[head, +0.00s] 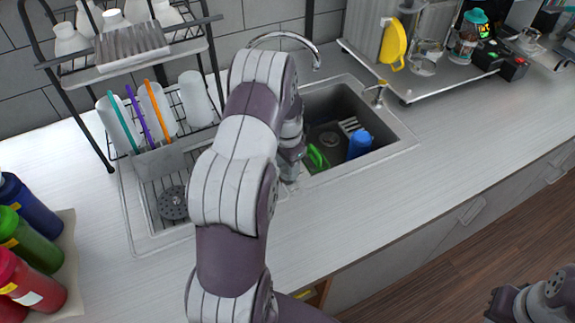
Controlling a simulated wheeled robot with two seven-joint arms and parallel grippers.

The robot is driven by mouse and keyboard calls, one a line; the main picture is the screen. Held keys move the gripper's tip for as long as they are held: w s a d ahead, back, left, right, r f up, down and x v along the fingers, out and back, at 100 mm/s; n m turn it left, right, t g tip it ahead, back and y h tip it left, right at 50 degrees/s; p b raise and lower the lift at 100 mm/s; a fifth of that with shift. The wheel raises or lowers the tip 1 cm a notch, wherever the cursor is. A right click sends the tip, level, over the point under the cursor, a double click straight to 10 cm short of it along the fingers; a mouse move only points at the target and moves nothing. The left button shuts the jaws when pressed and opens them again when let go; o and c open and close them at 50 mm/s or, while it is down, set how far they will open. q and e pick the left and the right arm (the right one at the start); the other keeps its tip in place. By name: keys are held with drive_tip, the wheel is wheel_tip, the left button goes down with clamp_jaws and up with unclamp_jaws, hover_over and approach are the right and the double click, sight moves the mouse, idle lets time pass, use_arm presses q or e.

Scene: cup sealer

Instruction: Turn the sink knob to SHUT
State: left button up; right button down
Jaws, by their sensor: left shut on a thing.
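My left gripper (289,172) points down at the left side of the sink basin (383,149), largely covered by my own arm. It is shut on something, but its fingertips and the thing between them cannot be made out. The curved metal faucet (302,40) stands behind the arm, its base hidden. A small brass-coloured fitting (378,92) stands on the sink's right rear rim; I cannot tell if it is the knob. No SHUT marking is readable. My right gripper (499,303) is at the lower right, over the floor, far from the sink; its jaws are unclear.
A green item (317,157) and a blue bottle (359,143) are in the basin. A dish rack (130,55) with cups stands at left. A raised shelf (450,80) stands at right. The counter right of the sink is clear.

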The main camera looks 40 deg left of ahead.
sight(287, 169)
use_arm(q)
drive_tip(key=shift+w+r, duration=0.1)
idle(0.3)
drive_tip(key=o, duration=1.1)
drive_tip(key=shift+c, duration=0.2)
drive_tip(key=shift+r, duration=0.3)
wheel_tip(287, 169, up, 12)
drive_tip(key=b, duration=0.2)
